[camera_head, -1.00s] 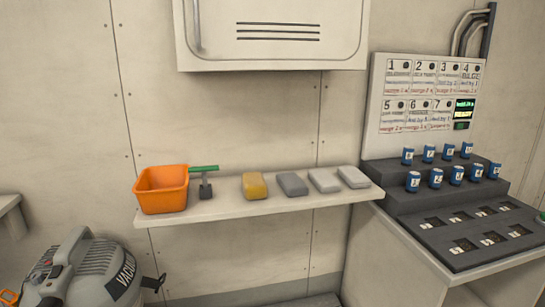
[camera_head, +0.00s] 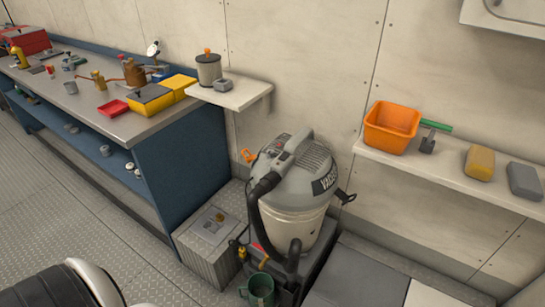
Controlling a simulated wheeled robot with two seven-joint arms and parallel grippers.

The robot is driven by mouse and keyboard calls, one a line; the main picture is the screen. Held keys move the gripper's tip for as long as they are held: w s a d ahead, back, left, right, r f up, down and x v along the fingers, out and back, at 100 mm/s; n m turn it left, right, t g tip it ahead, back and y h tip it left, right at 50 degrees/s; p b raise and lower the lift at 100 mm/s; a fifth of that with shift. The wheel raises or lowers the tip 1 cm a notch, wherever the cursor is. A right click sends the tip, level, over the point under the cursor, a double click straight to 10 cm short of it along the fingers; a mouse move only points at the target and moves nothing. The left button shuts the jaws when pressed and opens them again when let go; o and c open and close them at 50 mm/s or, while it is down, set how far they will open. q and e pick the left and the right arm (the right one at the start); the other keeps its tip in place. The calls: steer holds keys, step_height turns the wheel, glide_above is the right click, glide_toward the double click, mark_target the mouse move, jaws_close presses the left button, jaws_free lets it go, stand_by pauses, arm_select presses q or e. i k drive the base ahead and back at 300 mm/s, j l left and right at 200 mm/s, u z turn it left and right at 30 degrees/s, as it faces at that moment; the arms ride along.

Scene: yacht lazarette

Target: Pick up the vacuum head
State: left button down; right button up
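The vacuum head, a grey dome (camera_head: 306,165) with a carry handle and "VACUUM" lettering, sits on top of a pale canister (camera_head: 292,226) between the workbench and the right wall shelf. A dark hose (camera_head: 256,204) runs down the front of the canister. A black latch (camera_head: 346,197) sticks out at the right of the head, and an orange one (camera_head: 248,156) shows at its left. The canister's lower part is partly hidden by the hose. Neither of my grippers is in view.
A blue workbench (camera_head: 186,165) crowded with items stands at left. A small shelf (camera_head: 238,95) and a long shelf with an orange bin (camera_head: 392,125) flank the vacuum. A grey box (camera_head: 210,243) and a green mug (camera_head: 258,290) stand close by. Floor (camera_head: 75,215) is open at left.

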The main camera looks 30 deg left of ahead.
mark_target(308, 179)
steer(key=u, duration=0.9)
steer(key=i+j+z, duration=0.1)
steer(key=z, duration=0.2)
steer(key=j, duration=0.1)
